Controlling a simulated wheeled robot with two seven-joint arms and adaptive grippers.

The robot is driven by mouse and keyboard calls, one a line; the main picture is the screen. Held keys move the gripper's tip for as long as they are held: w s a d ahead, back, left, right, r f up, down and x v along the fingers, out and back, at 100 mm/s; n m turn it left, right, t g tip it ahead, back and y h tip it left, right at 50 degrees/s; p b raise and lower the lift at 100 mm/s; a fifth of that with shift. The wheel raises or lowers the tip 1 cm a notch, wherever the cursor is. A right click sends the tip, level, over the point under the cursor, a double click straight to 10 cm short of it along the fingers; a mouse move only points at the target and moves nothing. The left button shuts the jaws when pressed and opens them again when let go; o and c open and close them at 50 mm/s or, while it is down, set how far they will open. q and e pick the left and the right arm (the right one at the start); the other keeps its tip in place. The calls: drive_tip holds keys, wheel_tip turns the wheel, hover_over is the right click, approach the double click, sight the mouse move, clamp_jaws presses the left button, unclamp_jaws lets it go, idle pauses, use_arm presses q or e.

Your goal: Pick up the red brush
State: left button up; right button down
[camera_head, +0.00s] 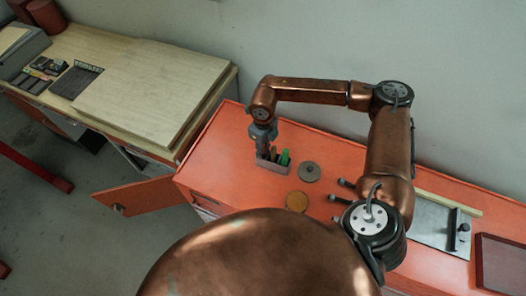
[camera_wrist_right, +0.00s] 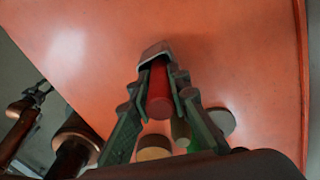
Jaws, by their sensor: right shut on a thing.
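My right gripper (camera_head: 263,147) points down over the left end of a small grey holder (camera_head: 274,166) on the orange cabinet top. In the right wrist view, its two fingers (camera_wrist_right: 158,78) are shut on the red brush (camera_wrist_right: 160,98), whose red round handle lies between them. The grey holder (camera_wrist_right: 154,50) shows just beyond the fingertips. The brush's lower end is hidden, and I cannot tell whether it is still inside the holder.
A green-handled item (camera_head: 285,158) stands in the holder beside the gripper. A grey disc (camera_head: 309,172) and a tan disc (camera_head: 297,201) lie nearby. A wooden workbench (camera_head: 150,88) stands at the left, and an orange door (camera_head: 140,196) hangs open. The cabinet top left of the holder is clear.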

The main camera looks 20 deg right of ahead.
wheel_tip(320, 180, up, 10)
drive_tip(key=shift+r+b, duration=0.1)
drive_tip(key=shift+b, duration=1.1)
